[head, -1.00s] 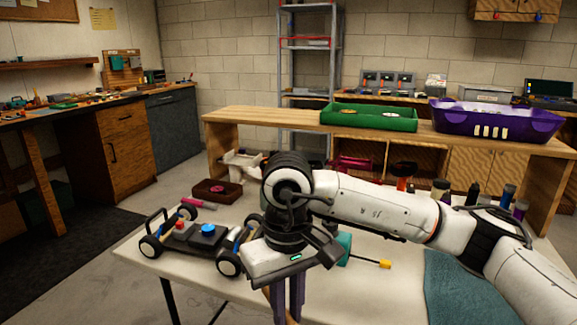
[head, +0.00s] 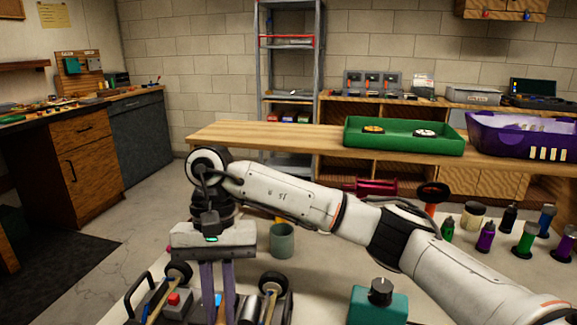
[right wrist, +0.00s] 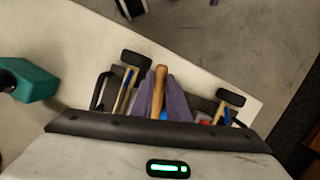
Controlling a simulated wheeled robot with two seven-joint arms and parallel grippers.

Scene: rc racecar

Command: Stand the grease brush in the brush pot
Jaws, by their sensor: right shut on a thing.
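My right gripper (head: 218,300) points down with its purple fingers over the toy racecar (head: 172,304). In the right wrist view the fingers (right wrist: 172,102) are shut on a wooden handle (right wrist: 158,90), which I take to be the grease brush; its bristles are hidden. In the head view I cannot make out the brush. A grey-green cup (head: 281,241), which looks like the brush pot, stands upright on the table to the right of and beyond the gripper, apart from it. My left gripper is not in view.
A teal box with a black knob (head: 378,305) stands at the front right. Several bottles (head: 486,236) stand on the right. A green tray (head: 404,138) and a purple bin (head: 522,136) sit on the back bench. Table around the cup's right side (head: 325,255) is clear.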

